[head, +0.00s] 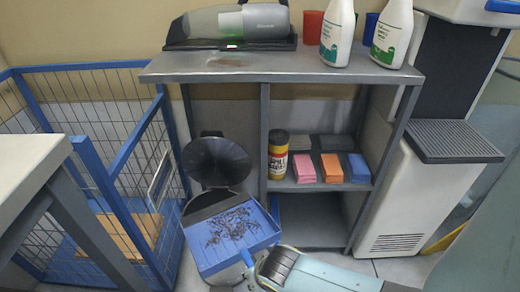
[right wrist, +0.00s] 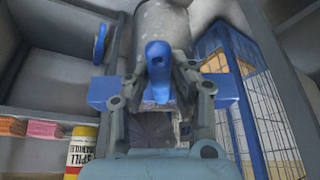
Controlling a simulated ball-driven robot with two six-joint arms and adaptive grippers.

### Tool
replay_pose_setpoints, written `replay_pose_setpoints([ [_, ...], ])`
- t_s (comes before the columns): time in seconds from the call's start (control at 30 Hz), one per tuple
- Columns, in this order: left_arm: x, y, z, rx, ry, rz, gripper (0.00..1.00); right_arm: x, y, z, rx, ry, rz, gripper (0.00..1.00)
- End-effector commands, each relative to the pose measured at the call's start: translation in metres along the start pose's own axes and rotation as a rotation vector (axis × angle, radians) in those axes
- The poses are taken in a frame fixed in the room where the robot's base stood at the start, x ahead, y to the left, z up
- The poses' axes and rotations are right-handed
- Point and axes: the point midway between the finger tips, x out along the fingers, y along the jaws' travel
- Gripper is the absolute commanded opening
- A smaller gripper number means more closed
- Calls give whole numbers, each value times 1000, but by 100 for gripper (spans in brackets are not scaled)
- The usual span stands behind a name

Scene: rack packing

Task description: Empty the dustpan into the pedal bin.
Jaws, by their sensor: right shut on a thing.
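The blue dustpan (head: 207,254) holds a spread of dark crumbs (head: 232,223) and sits just in front of and partly over the pedal bin. The bin's black round lid (head: 216,160) stands raised behind the pan; the pan hides much of the bin's opening and body. My right gripper (head: 254,264) is shut on the dustpan's handle at the lower middle. In the right wrist view the blue handle (right wrist: 158,62) lies between the fingers of the gripper (right wrist: 162,88), with the pan's blue edges at both sides. My left gripper is not in view.
A grey shelf unit (head: 290,68) stands right of the bin, with a spill canister (head: 278,155) and coloured packs (head: 333,168). A handheld vacuum (head: 237,22) and white bottles (head: 338,32) stand on top. A blue wire cage (head: 85,110) is close on the left.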

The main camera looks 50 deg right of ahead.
Motion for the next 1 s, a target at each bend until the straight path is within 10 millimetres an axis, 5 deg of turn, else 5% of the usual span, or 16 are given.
replay_pose_setpoints([
  [0.4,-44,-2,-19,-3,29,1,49,-34,-1,-38,0,-198,-3,0],
  [1.0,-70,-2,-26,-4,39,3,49,-61,0,-92,-1,-474,-1,0],
])
